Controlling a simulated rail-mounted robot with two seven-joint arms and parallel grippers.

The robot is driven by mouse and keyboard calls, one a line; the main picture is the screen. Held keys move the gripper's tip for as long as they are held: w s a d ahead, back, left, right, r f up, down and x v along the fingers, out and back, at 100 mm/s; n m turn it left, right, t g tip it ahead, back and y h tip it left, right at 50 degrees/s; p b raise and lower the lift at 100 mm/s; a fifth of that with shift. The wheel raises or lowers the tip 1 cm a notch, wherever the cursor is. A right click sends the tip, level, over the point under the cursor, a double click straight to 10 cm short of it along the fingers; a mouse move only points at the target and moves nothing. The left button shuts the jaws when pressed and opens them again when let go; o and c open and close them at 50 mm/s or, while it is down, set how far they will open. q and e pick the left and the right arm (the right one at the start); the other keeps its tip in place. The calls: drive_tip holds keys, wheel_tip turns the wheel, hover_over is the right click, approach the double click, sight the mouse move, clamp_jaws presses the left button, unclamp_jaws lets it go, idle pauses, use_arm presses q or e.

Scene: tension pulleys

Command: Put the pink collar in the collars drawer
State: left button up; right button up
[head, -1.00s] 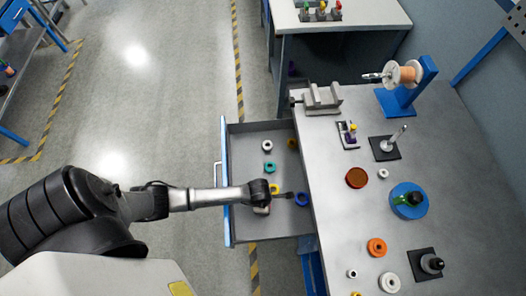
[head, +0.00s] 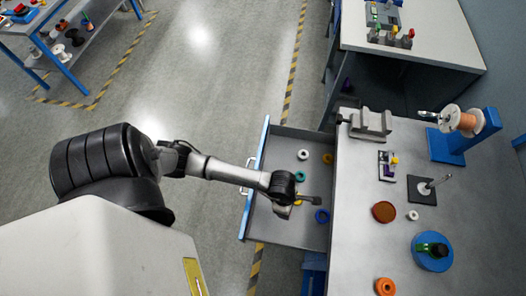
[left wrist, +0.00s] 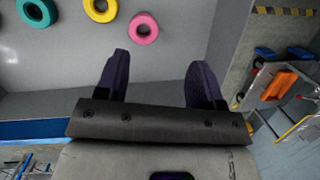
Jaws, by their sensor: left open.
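The pink collar (left wrist: 144,27) lies flat on the floor of the open drawer in the left wrist view, beside a yellow collar (left wrist: 101,8). I cannot make out the pink collar in the head view, where my wrist covers part of the drawer. The grey drawer with a blue front (head: 283,230) is pulled out from the bench. My left gripper (left wrist: 160,65) is open and empty, its two dark fingers apart. In the head view the left gripper (head: 308,198) is over the drawer. My right gripper is not in view.
The drawer also holds white (head: 302,154), teal (head: 300,176), orange (head: 328,158) and blue (head: 322,216) collars. On the grey bench stand a metal vise-like block (head: 370,123), a spool stand (head: 462,135) and a blue disc (head: 432,262).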

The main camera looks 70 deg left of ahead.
use_arm(q)
drive_tip(key=w+d+r+n+t+h, duration=0.3)
drive_tip(key=d+r+n+t+h, duration=0.3)
drive_tip(key=d+r+h, duration=0.7)
drive_tip(key=w+a+r+n+t+y, duration=0.3)
drive_tip(key=a+r+n+t+y, duration=0.35)
drive_tip(key=r+n+t, duration=0.6)
drive_tip(key=s+a+f+n+g+y, duration=0.25)
drive_tip(key=a+n+y, duration=0.35)
drive_tip(key=n, duration=0.4)
drive_tip(key=s+a+f+n+g+y, duration=0.1)
drive_tip(key=a+f+n+g+y, duration=0.25)
drive_tip(key=a+n+y, duration=0.45)
drive_tip(key=s+d+f+n+g+h, duration=0.2)
drive_tip(key=s+f+n+g, duration=0.1)
drive_tip(key=s+f+g, duration=0.1)
drive_tip(key=s+d+f+n+g+h, duration=0.3)
drive_tip(key=s+g, duration=0.3)
drive_tip(key=s, duration=0.3)
drive_tip(key=shift+f, duration=0.5)
drive_tip(key=shift+h, duration=0.25)
